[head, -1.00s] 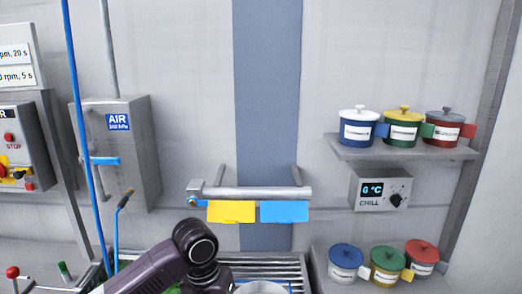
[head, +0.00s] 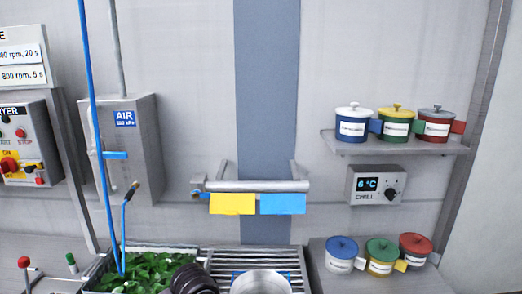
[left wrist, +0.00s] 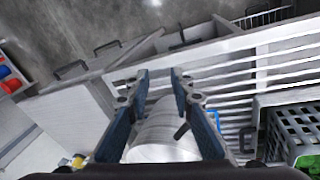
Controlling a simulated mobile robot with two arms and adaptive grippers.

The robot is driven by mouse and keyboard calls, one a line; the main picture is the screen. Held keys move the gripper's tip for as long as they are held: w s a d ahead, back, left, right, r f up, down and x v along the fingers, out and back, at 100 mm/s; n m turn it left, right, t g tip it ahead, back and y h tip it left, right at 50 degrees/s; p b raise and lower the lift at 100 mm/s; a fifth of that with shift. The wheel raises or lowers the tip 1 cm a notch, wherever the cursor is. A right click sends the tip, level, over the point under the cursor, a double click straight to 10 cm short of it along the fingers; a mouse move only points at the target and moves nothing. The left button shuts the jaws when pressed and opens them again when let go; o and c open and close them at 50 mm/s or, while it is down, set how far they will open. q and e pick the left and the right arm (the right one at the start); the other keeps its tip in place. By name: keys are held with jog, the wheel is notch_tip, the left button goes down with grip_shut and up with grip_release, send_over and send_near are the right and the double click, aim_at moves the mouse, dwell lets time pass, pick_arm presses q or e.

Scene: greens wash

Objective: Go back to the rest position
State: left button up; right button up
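In the left wrist view my left gripper (left wrist: 160,76) shows two blue-grey fingers standing apart, with nothing held between the tips. A shiny metal cylinder (left wrist: 162,138) lies beyond and between the fingers; I cannot tell its distance from them. In the head view only a dark, rounded part of my arm shows at the bottom edge, between the green leaves and a round metal vessel (head: 262,282). My left fingertips do not show there. My right gripper is in neither view.
Leafy greens (head: 150,272) fill a container at the lower left. A slatted metal rack (head: 228,258) lies beside it. Blue hose (head: 92,110) hangs at the left. A wall rail (head: 250,186) carries yellow and blue cards. Lidded pots stand on a shelf (head: 400,147) at the right.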

pick_arm(q)
jog(key=s+a+f+t+h, duration=0.1)
jog(key=s+f+t, duration=0.1)
jog(key=s+f, duration=0.5)
jog(key=s+a+f+n+t+y, duration=0.1)
jog(key=s+a+y, duration=0.3)
jog(key=s+a, duration=0.95)
notch_tip(320, 180, down, 27)
jog(key=g+b, duration=0.1)
jog(key=b, duration=0.1)
jog(key=s+a+f, duration=0.2)
jog(key=s+f, duration=0.6)
jog(key=f, duration=0.1)
jog(key=s+a+f+g+b, duration=0.1)
jog(key=s+f, duration=0.8)
jog(key=shift+a+f, duration=0.2)
jog(key=shift+a, duration=0.2)
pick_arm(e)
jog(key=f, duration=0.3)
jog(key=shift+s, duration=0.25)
pick_arm(q)
jog(key=shift+s, duration=0.1)
